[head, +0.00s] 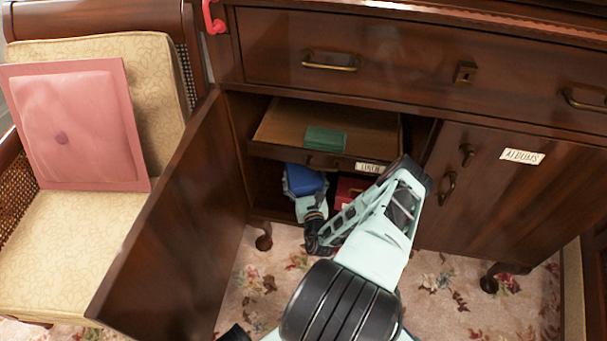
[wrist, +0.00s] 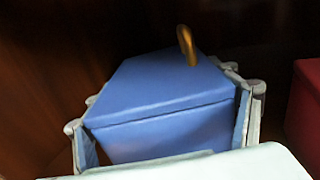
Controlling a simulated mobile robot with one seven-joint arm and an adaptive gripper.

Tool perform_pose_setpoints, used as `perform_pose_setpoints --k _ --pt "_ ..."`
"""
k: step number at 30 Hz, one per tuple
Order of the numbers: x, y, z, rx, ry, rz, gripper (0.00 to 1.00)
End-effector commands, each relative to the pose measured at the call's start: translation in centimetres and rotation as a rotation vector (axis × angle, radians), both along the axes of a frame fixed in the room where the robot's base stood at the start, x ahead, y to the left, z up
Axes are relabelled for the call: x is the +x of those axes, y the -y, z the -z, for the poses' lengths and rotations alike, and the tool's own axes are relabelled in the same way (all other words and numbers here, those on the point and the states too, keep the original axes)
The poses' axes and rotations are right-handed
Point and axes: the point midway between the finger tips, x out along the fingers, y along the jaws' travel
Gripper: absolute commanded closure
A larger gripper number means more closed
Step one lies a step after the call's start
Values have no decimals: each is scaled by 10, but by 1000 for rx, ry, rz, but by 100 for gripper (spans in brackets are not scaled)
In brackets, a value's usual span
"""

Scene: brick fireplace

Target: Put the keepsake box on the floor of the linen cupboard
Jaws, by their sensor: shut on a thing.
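The keepsake box appears to be the blue lidded box (head: 304,179) inside the open linen cupboard (head: 240,120), under its pulled-out shelf. In the wrist view the blue box (wrist: 165,90) has a brass-coloured ring or handle on its lid. My gripper (head: 308,194) is shut on this box, with a finger on each side of it; the fingers also show in the wrist view (wrist: 168,128). The box's underside is hidden, so I cannot tell whether it touches the cupboard floor.
A red box (head: 349,189) stands right of the blue one; it also shows in the wrist view (wrist: 305,105). The pulled-out shelf (head: 280,120), labelled and bearing a green box (head: 325,139), overhangs both. The open door (head: 175,220) stands left, near a chair (head: 100,230).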

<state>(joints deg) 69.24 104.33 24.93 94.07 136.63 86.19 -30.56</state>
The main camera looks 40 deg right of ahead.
Motion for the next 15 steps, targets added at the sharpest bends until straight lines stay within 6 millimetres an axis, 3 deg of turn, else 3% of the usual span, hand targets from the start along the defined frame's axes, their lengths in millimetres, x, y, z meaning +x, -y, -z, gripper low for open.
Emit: perform_pose_setpoints --k 2,3,8,15 --pt "0 0 0 -1 3 0 62" --pt "0 0 0 -1 3 0 19" --pt "0 0 1 -1 2 0 1" --pt "0 0 3 1 -2 -1 0"
